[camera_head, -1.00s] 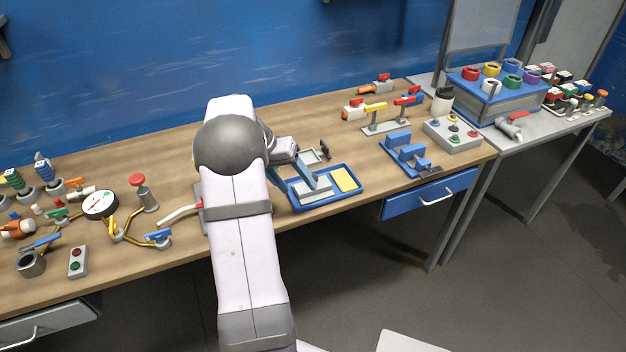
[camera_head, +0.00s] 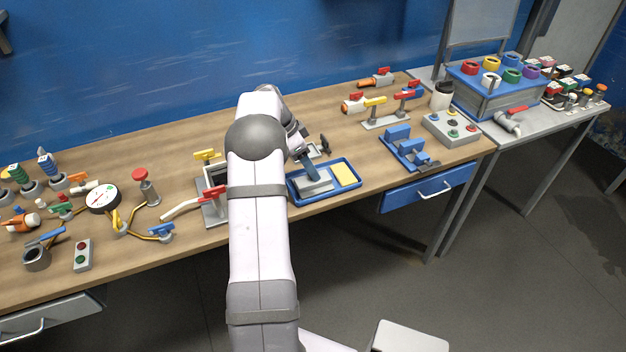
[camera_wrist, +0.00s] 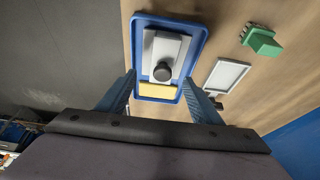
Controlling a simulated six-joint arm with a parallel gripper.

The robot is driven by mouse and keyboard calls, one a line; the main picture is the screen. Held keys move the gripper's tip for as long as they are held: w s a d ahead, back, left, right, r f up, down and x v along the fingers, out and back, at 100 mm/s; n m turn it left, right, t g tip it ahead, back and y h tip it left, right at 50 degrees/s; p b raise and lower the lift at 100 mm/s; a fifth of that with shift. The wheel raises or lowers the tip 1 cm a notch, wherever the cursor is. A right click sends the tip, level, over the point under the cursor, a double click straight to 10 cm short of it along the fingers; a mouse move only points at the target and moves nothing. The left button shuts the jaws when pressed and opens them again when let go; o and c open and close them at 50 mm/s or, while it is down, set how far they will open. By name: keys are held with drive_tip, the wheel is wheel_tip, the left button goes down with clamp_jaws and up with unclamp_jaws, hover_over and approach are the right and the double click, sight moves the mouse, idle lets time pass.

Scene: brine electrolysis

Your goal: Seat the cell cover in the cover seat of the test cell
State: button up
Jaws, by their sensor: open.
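The cell cover appears to be the grey plate (camera_head: 318,185) lying in the left part of the blue tray (camera_head: 299,201). In the wrist view, the plate (camera_wrist: 161,46) carries a round black knob (camera_wrist: 163,72). My gripper (camera_wrist: 160,77) is open and empty, with its fingers on either side of the knob's line. Any contact cannot be told. In the head view, my gripper (camera_head: 309,168) is over the tray. A grey boxy fixture (camera_head: 212,212) left of my arm may be the test cell; my arm hides part of it.
A yellow pad (camera_head: 344,174) lies in the tray beside the plate. A pale framed plate (camera_wrist: 226,75) and a green block (camera_wrist: 262,41) sit nearby in the wrist view. A blue fixture (camera_head: 405,150) stands right of the tray. A gauge (camera_head: 103,197) and piping stand left.

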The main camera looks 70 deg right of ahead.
drive_tip(key=shift+p+x, duration=1.55)
drive_tip(key=shift+x, duration=1.2)
drive_tip(key=shift+w+d, duration=0.1)
drive_tip(key=shift+w, duration=0.1)
drive_tip(key=shift+c, duration=0.3)
drive_tip(key=c, duration=1.2)
drive_tip(key=shift+r, duration=0.15)
wheel_tip(320, 180, up, 10)
drive_tip(key=b, duration=0.3)
